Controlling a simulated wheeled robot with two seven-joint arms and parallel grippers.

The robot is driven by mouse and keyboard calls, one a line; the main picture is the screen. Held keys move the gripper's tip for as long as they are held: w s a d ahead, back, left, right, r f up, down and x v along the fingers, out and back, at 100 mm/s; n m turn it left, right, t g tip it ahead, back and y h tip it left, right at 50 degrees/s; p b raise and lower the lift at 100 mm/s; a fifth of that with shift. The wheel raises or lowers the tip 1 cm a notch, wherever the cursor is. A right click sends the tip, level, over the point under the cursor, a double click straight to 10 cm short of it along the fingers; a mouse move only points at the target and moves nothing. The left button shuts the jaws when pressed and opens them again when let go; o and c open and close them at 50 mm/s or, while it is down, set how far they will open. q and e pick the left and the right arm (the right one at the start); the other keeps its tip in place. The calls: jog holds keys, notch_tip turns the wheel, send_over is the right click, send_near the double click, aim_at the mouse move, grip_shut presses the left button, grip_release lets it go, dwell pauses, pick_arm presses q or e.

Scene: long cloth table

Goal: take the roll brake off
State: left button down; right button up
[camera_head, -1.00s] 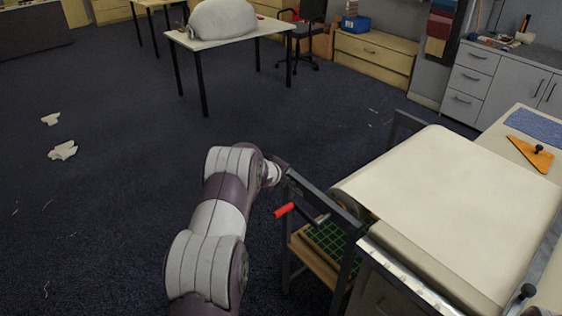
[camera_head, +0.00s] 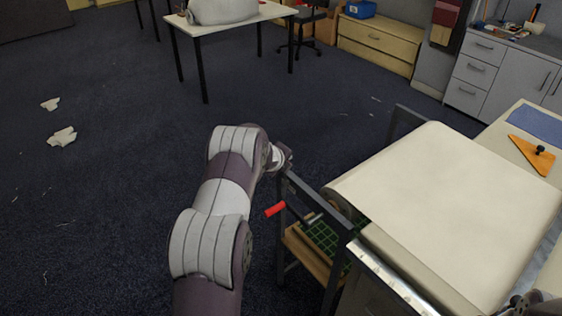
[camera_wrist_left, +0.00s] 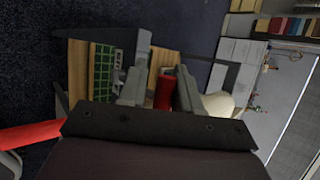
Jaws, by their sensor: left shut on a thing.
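My left gripper (camera_wrist_left: 159,78) is shut on a red grip (camera_wrist_left: 165,92), which shows between its two grey fingers in the left wrist view. I take this grip to be the roll brake's handle; its far end is hidden. In the head view my left wrist (camera_head: 281,157) is at the upper left end of the dark roll stand (camera_head: 322,207), and the fingers are not clear there. A cloth roll (camera_head: 340,203) lies in the stand, its cream cloth (camera_head: 450,195) drawn over the table.
A separate red crank handle (camera_head: 275,209) sticks out from the stand, near my left forearm; it also shows in the wrist view (camera_wrist_left: 30,135). Below is a wooden shelf (camera_head: 306,254) with a green gridded mat (camera_head: 322,236). An orange triangle (camera_head: 532,154) lies at right.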

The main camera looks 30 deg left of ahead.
pick_arm(q)
jog(key=shift+s+d+f, duration=0.1)
jog(key=shift+d+f, duration=0.55)
jog(key=c, duration=1.1)
grip_release()
jog(key=shift+c, duration=0.2)
jog(key=shift+o, duration=0.4)
jog(key=shift+d, duration=0.1)
pick_arm(e)
jog(key=shift+w+d+f, duration=0.1)
jog(key=shift+d, duration=0.05)
pick_arm(q)
jog(key=shift+s+r, duration=0.25)
jog(key=shift+r, duration=0.1)
jog(key=a+v, duration=0.1)
jog(key=v, duration=1.1)
jog(key=shift+w+r+b, duration=0.15)
jog(key=shift+r+b, duration=0.2)
pick_arm(e)
jog(key=shift+d+f, duration=0.25)
jog(key=shift+f, duration=0.15)
